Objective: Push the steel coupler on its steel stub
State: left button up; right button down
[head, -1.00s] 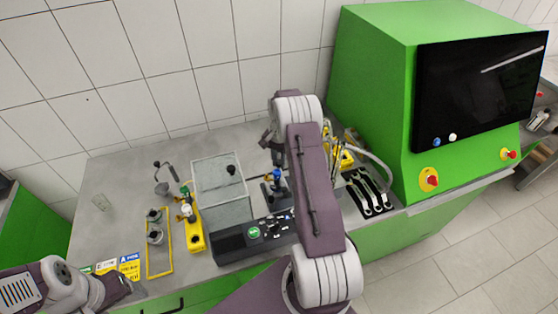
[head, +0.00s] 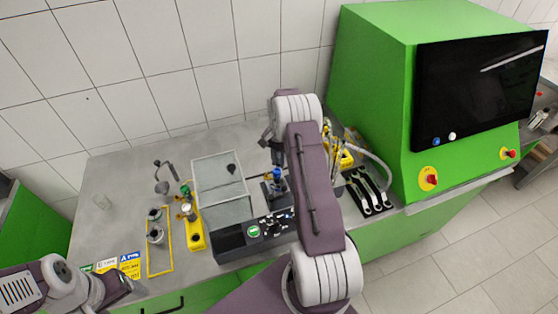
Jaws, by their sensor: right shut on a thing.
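My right gripper (head: 268,138) is small and dark at the end of my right arm, above the rear of the test fixture. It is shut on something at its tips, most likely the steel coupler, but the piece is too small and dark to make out. Just below it stands a small fitting with a blue part (head: 277,173) on a dark block. I cannot pick out the steel stub, or tell whether coupler and stub touch. My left gripper (head: 118,287) is low at the left, over the bench's front edge; its jaws are not clear.
A grey-lidded box (head: 219,178) stands left of the fixture, behind a dark control panel (head: 236,239). Yellow holders (head: 197,238) and a yellow frame (head: 159,270) lie further left. Wrenches (head: 370,190) and the green cabinet (head: 385,90) are at right. The back-left bench is mostly clear.

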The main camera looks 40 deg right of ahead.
jog(key=shift+f, duration=0.2)
jog(key=shift+d+f+b, duration=0.1)
jog(key=shift+f+b, duration=0.45)
jog(key=shift+f, duration=0.1)
jog(key=shift+f, duration=0.15)
jog(key=shift+f, duration=0.2)
dwell(0.3)
jog(key=shift+f+b, duration=0.25)
jog(key=shift+b, duration=0.15)
dwell(0.4)
jog(key=c, duration=1.2)
grip_release()
jog(key=shift+o, duration=0.2)
jog(key=shift+r, duration=0.1)
